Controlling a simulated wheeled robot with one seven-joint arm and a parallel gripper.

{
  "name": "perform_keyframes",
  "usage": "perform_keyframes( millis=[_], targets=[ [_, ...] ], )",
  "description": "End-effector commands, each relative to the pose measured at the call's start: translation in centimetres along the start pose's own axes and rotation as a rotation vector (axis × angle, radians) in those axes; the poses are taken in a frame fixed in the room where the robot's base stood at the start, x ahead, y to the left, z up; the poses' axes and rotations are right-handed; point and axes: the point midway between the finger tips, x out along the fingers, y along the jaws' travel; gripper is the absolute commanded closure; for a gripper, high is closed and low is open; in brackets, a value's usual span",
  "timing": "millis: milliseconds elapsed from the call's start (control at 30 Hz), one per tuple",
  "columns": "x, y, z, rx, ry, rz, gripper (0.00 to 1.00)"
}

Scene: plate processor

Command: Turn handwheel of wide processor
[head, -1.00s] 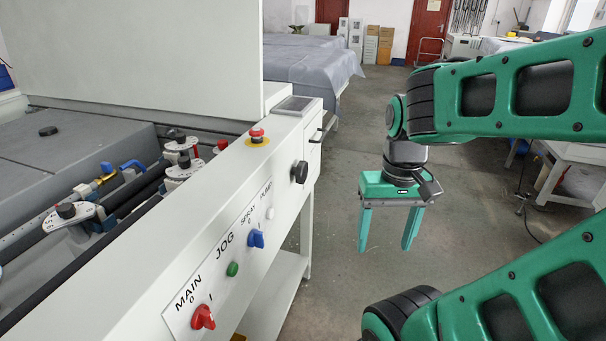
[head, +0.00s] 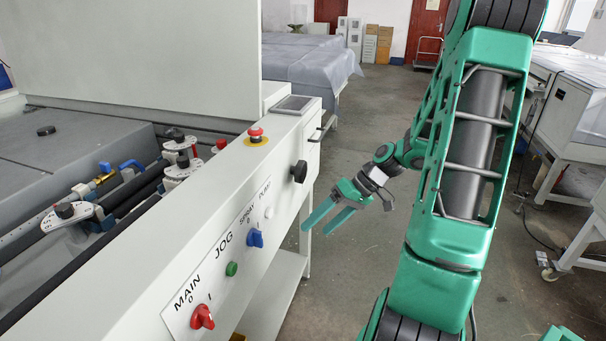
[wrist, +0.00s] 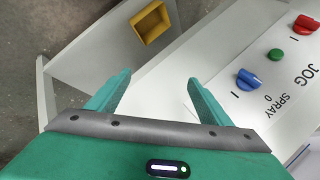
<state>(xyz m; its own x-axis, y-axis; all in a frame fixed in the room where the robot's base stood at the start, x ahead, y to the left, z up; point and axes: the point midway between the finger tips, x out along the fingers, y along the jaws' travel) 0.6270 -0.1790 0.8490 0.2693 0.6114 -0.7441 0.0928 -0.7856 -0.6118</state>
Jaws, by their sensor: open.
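The wide processor (head: 150,255) is the long white machine on the left in the head view. Its black round handwheel (head: 299,171) sticks out from the front panel near the far right end. My gripper (head: 315,231) is open and empty, below the handwheel and just to its right in the picture, with its fingers pointing down-left toward the panel. It is apart from the handwheel. In the wrist view both fingers (wrist: 158,76) are spread with nothing between them. The handwheel does not show in the wrist view.
The panel carries a red main switch (head: 202,316), a green jog button (head: 232,269) and a blue spray switch (head: 255,238). A red emergency button (head: 256,134) sits on top. A yellow open box (wrist: 151,22) shows in the wrist view.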

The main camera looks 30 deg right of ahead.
Motion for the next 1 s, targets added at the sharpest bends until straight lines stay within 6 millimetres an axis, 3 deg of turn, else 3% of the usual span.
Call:
perform_keyframes(
  millis=[133,233,400,633,767,1000],
  targets=[
    [-0.3,1.3,-2.9,-0.044,0.185,-0.152,0.27],
    [-1.5,2.0,-5.0,-0.079,0.336,-0.238,0.27],
    [-5.2,3.3,-7.8,-0.128,0.597,-0.342,0.27],
    [-9.5,4.8,-9.4,-0.164,0.820,-0.395,0.27],
    [-10.1,4.9,-9.8,-0.172,0.854,-0.402,0.27],
    [-8.2,3.5,-12.0,-0.173,0.853,-0.404,0.27]
  ],
)
